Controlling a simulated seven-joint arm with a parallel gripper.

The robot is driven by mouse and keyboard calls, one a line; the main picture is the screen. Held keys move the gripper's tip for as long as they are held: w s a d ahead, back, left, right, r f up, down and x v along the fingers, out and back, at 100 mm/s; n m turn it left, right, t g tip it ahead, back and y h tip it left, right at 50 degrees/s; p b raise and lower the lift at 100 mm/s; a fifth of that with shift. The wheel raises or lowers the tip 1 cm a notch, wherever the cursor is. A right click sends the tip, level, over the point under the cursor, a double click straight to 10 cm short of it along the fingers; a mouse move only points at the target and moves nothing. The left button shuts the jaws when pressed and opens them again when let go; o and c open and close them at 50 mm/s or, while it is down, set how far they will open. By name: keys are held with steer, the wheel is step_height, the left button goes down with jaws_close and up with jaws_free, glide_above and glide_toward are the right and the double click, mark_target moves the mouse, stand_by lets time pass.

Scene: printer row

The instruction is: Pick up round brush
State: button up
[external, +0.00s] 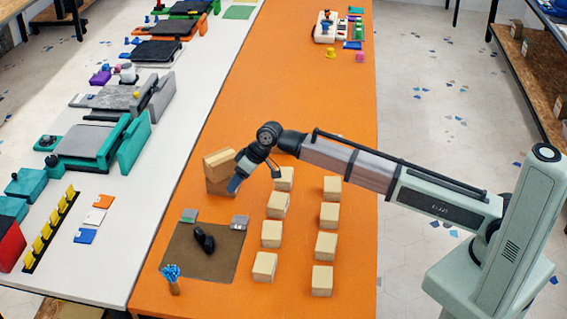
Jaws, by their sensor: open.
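A small upright piece with a blue, bristly top and a brown lower part (172,282) stands on the orange table near its front left; it may be the round brush, but it is too small to be sure. A black curved object (204,240) lies on a brown mat (185,262). My gripper (234,186) is open, pointing down beside stacked brown boxes (220,160), above and behind the mat. It is apart from both the blue-topped piece and the black object. Its fingertips are small and partly hard to make out.
Two rows of tan blocks (271,233) stand right of the mat. A white table (115,240) with printers (90,145) runs along the left. The orange table's middle back (290,90) is clear.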

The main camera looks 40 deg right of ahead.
steer(key=s+a+r+n+g, duration=0.15)
steer(key=s+a, duration=0.25)
steer(key=a, duration=0.4)
steer(key=s+a+r+n+t, duration=0.1)
steer(key=s+a+n, duration=0.1)
steer(key=s+a, duration=0.35)
steer(key=n+g+h, duration=0.1)
steer(key=n, duration=0.2)
glide_toward(172, 279)
steer(key=shift+m, duration=0.25)
steer(key=x, duration=0.7)
steer(key=w+d+x, duration=0.1)
steer(key=x, duration=0.2)
steer(key=shift+w+a+f, duration=0.15)
steer(key=shift+a+f, duration=0.05)
steer(key=shift+f, duration=0.2)
steer(key=shift+w+a+f, duration=0.1)
steer(key=shift+a+f, duration=0.1)
steer(key=shift+f, duration=0.35)
steer(key=c, duration=1)
